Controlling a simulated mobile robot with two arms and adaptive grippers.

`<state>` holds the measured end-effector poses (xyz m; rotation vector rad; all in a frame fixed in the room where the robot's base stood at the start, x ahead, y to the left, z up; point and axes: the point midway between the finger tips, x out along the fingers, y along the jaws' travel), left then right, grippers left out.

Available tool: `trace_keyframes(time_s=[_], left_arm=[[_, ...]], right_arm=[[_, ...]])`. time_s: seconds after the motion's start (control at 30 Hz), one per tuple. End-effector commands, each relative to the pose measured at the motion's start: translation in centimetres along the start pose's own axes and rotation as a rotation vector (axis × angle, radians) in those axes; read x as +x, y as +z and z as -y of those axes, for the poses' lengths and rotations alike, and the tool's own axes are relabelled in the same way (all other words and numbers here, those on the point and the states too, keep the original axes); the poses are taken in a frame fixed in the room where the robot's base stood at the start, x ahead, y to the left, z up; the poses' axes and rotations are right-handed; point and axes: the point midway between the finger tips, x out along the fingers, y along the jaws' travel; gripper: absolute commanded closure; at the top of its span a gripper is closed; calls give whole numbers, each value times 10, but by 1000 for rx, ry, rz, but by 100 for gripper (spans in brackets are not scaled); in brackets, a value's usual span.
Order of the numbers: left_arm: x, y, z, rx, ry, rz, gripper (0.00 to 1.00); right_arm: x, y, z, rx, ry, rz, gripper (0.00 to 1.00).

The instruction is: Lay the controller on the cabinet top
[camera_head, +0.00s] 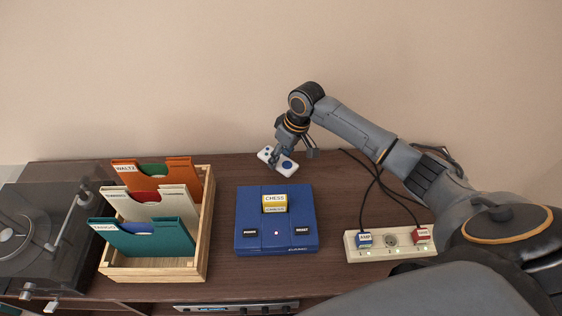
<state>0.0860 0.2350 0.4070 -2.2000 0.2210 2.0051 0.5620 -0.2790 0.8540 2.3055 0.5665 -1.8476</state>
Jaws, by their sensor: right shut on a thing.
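The controller (290,167) is a small white pad with a blue round button and dark buttons. It is behind the blue console, near the back edge of the cabinet top (228,220). My right gripper (277,158) comes down from above and is shut on the controller, hiding part of it. I cannot tell whether the controller touches the brown wooden top or is just above it. My left gripper is not in view.
A blue console (276,238) with a CHESS cartridge (274,203) stands in the middle. A wooden crate (204,235) of record sleeves and a turntable (45,230) are at left. A power strip (392,243) with cables lies at right. The top between crate and controller is bare.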

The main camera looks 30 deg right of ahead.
Motion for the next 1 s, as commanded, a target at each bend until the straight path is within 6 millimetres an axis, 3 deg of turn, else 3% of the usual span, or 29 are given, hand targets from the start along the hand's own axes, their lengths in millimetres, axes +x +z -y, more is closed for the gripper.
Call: trace_keyframes(time_s=[0.23,0.63,0.67,0.7,0.77,1.0], left_arm=[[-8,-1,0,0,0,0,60],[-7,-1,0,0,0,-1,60],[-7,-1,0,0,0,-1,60],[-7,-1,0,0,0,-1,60],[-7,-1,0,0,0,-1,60],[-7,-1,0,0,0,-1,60]], right_arm=[[29,7,-6,2,0,2,100],[36,8,-7,1,0,0,100],[36,8,-7,1,0,0,45],[35,8,-7,1,0,0,37],[35,8,-7,1,0,0,26],[35,8,-7,1,0,1,26]])
